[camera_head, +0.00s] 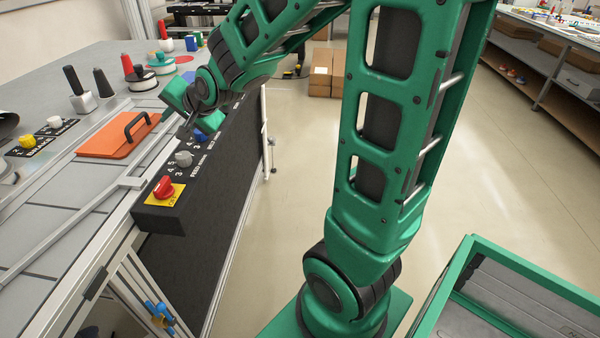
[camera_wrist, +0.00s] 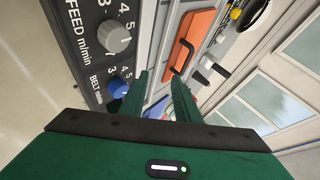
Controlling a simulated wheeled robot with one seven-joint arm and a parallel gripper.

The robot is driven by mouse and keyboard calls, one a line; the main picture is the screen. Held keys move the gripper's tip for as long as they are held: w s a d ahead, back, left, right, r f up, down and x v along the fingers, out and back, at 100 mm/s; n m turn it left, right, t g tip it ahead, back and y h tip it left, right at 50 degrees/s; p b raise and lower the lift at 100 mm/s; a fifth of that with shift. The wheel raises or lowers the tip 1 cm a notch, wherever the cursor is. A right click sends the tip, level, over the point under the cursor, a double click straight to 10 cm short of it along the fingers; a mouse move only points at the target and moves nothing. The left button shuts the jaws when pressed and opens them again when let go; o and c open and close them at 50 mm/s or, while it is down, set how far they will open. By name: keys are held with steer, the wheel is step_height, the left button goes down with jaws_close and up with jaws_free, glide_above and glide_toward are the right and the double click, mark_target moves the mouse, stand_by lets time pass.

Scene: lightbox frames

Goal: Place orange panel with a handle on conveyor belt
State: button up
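The orange panel (camera_head: 105,143) with a black handle (camera_head: 136,125) lies flat on the grey slatted surface at the left, beside a metal rail. It also shows in the wrist view (camera_wrist: 203,32), beyond my fingers. The grey slatted surface (camera_head: 72,205) with metal side rails looks like the conveyor belt. My gripper (camera_wrist: 160,84) is open, with two green fingers apart and nothing between them. In the head view my gripper (camera_head: 184,110) is above the black control box, right of the panel and apart from it. Its fingertips are hard to make out there.
A black control box (camera_head: 160,215) with red, grey and blue knobs runs along the near edge. Small objects stand on the back table (camera_head: 45,72). A green-rimmed bin (camera_head: 545,280) is at lower right. Open floor (camera_head: 490,170) lies to the right.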

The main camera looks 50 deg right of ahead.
steer(key=s+d+f+n+g+h, duration=0.1)
steer(key=s+d+f+n+g, duration=0.15)
steer(key=s+d, duration=0.45)
steer(key=s+d+f+n+g+h, duration=0.15)
steer(key=s+d+g, duration=0.25)
steer(key=s, duration=0.8)
steer(key=s+f+n+g+y, duration=0.1)
steer(key=s+g, duration=0.3)
steer(key=s, duration=1.2)
steer(key=shift+s+d+f+n+g+y, duration=0.25)
steer(key=shift+s+f+n+g+y, duration=0.1)
steer(key=shift+n, duration=0.05)
steer(key=shift+w+f, duration=0.25)
steer(key=shift+w, duration=0.35)
